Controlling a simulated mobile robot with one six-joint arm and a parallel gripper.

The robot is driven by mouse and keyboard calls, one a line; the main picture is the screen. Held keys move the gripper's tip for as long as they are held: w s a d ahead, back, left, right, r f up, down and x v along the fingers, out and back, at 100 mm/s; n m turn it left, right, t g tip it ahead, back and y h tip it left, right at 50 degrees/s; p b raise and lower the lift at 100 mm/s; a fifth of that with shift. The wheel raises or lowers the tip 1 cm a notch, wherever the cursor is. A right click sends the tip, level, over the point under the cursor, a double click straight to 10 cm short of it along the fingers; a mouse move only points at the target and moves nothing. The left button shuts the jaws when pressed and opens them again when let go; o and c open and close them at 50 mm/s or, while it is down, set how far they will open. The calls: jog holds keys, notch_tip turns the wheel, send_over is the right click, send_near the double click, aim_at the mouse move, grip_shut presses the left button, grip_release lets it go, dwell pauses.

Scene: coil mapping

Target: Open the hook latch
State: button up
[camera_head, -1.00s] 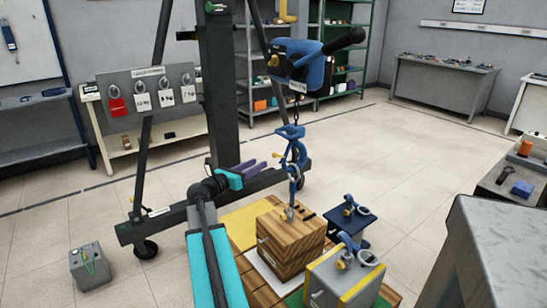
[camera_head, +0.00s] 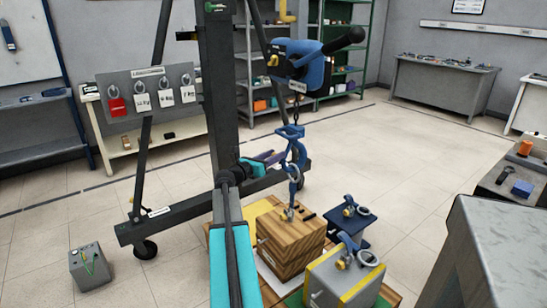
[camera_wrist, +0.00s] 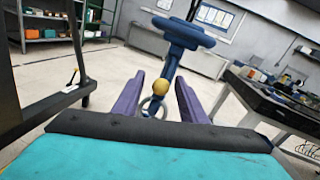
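The blue hook (camera_head: 300,152) hangs on a chain below the blue hoist, just above a wooden block. In the wrist view the blue hook (camera_wrist: 176,45) stands upright ahead, with a small gold ball (camera_wrist: 160,88) at its lower part; I cannot tell for certain that this is the latch. A grey ring (camera_wrist: 152,106) hangs just below the ball. My gripper (camera_wrist: 159,80) has two purple fingers spread apart, one on each side of the ball and ring, and nothing is clamped. In the head view my gripper (camera_head: 268,161) is just left of the hook. Whether the latch is open is too small to tell.
The wooden block (camera_head: 290,240) sits under the hook. A grey block with yellow edges (camera_head: 345,278) and a dark blue stand (camera_head: 350,222) are to its right. The black gantry column (camera_head: 222,95) rises behind my arm. A grey cabinet (camera_head: 495,255) stands at the right.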

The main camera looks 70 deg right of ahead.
grip_shut()
jog(key=shift+s+a, duration=0.1)
jog(key=shift+a, duration=0.3)
jog(key=shift+d, duration=0.25)
jog(key=shift+w, duration=0.3)
